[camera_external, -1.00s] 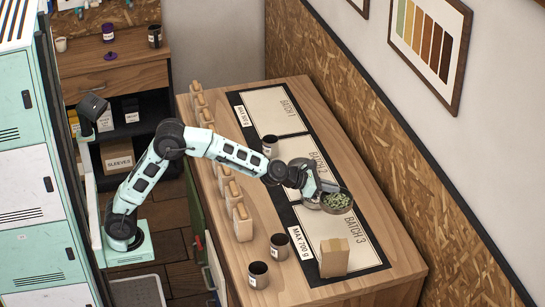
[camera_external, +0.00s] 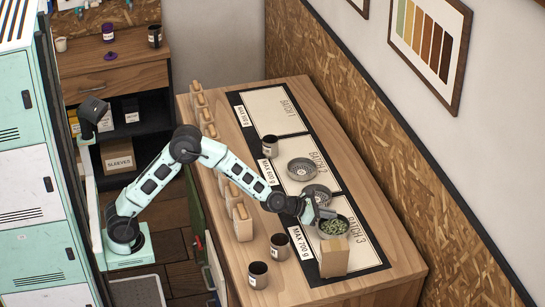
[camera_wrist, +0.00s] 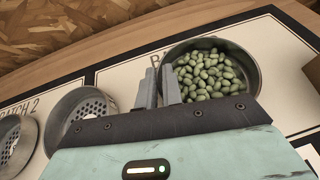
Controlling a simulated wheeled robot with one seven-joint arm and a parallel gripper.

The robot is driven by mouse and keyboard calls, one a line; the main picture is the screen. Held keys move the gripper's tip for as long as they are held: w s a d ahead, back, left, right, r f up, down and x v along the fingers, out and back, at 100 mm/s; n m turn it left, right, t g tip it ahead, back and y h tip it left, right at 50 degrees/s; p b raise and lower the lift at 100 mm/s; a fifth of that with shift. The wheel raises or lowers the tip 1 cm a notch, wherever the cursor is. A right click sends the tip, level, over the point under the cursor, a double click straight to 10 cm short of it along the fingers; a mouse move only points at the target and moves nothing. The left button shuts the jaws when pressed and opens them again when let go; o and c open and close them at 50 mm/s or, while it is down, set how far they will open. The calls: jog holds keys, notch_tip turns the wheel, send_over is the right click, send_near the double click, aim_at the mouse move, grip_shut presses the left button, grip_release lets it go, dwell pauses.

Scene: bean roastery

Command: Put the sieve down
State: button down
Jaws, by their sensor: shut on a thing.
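A round dark sieve of green beans (camera_external: 334,229) is at the Batch 3 panel (camera_external: 322,253), low and level; it looks to be at the mat's surface, though contact underneath is hidden. My gripper (camera_external: 322,213) is at its far-left rim, shut on the sieve wall. In the wrist view the fingers (camera_wrist: 158,88) pinch the left wall of the bean-filled sieve (camera_wrist: 250,62). Two empty perforated sieves stand by Batch 2: one (camera_external: 301,169) on the panel, the other (camera_external: 317,193) near its border with Batch 3, close to my gripper.
A tan block-like bag (camera_external: 334,258) stands just in front of the held sieve. Dark cups (camera_external: 279,246) and (camera_external: 258,275) stand left of the mat, another cup (camera_external: 270,146) near Batch 1. Tan bags (camera_external: 242,222) line the left table edge. The Batch 1 panel (camera_external: 273,111) is largely clear.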

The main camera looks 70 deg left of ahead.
jog(key=shift+f, duration=0.75)
jog(key=shift+f, duration=0.1)
jog(key=c, duration=1.5)
grip_release()
jog(key=shift+c, duration=0.2)
jog(key=s+r, duration=0.2)
jog(key=s, duration=0.1)
jog(key=shift+a+r, duration=0.2)
jog(key=shift+r, duration=0.1)
notch_tip(320, 180, up, 6)
jog(key=shift+w+f+p, duration=0.1)
jog(key=shift+p, duration=0.25)
